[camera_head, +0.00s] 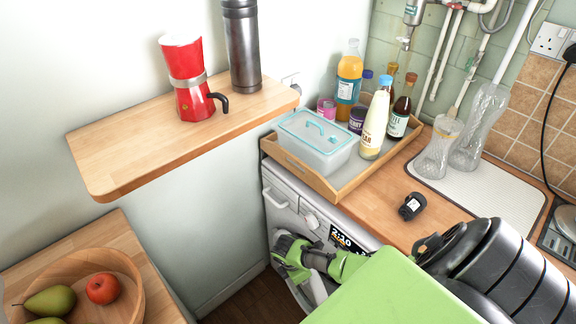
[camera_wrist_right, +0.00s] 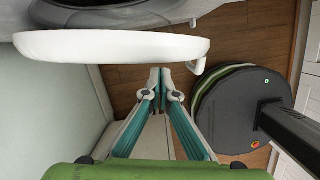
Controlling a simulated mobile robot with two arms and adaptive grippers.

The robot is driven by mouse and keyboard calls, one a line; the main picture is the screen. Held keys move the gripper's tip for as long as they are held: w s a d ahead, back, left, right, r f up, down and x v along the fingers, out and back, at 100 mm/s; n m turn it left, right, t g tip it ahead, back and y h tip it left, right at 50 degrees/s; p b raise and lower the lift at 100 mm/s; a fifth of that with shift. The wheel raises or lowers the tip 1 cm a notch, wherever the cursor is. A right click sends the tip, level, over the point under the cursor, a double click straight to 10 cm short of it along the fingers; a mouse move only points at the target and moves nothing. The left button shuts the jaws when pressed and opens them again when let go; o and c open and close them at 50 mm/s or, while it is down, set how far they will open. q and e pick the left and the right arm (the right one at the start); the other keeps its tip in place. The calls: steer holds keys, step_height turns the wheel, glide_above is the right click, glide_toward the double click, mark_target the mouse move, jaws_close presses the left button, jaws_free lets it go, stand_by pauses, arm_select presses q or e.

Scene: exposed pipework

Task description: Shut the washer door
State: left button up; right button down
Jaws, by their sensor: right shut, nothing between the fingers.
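The white washer (camera_head: 284,203) stands under the wooden counter in the head view, its lower front mostly hidden by my right arm. In the right wrist view the white washer door (camera_wrist_right: 110,47) stands open, seen nearly edge-on, away from the dark round opening (camera_wrist_right: 110,14). A small white catch (camera_wrist_right: 198,67) sticks out at its right end. My right gripper (camera_wrist_right: 160,78) is shut and empty, its tips just beside the door's lower edge, near the catch end. Contact cannot be told. In the head view it (camera_head: 292,256) is in front of the washer. My left gripper is out of view.
A wooden shelf (camera_head: 130,158) holds a red moka pot (camera_head: 187,85) and a steel flask (camera_head: 242,50). A tray (camera_head: 322,187) of bottles and a box sits on the counter. A fruit bowl (camera_head: 130,300) is lower left. Brown floor (camera_wrist_right: 130,85) shows beside the door.

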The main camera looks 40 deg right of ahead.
steer(key=d, duration=0.3)
steer(key=shift+s, duration=0.2)
steer(key=shift+s+d, duration=0.1)
steer(key=shift+d, duration=0.35)
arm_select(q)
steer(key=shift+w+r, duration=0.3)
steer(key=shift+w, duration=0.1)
